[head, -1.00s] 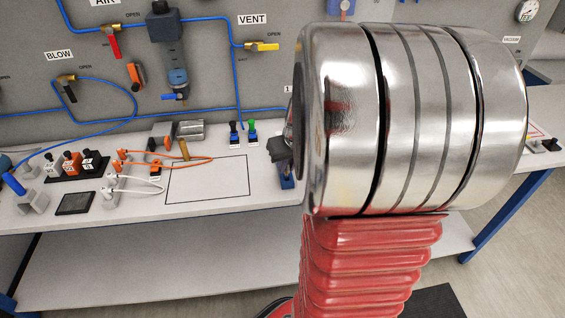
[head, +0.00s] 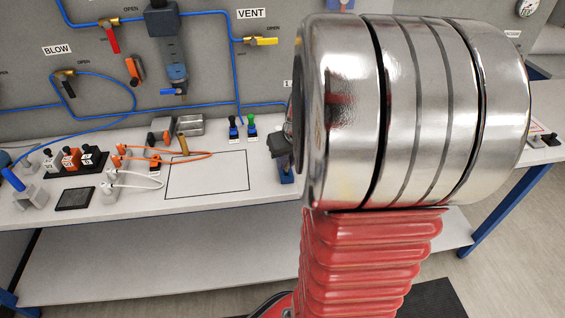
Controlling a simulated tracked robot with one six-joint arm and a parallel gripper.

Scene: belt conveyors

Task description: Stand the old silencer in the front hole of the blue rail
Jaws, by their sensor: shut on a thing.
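My wrist and gripper are mostly hidden behind the large silver link of my own arm. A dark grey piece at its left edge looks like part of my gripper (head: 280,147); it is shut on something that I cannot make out. Just below it, a small blue block (head: 287,176) on the bench looks like the near end of the blue rail. The rest of it, and its front hole, are hidden by my arm. I cannot make out the old silencer. I cannot tell whether the gripper touches the block.
The white bench (head: 215,206) has a clear black-outlined area (head: 207,176). Behind it stand a blue-topped part (head: 233,126) and a green-topped part (head: 251,123), near a metal tray (head: 190,125). Orange and white cables (head: 185,157) lie left. Blue tubing and valves line the grey panel (head: 214,75).

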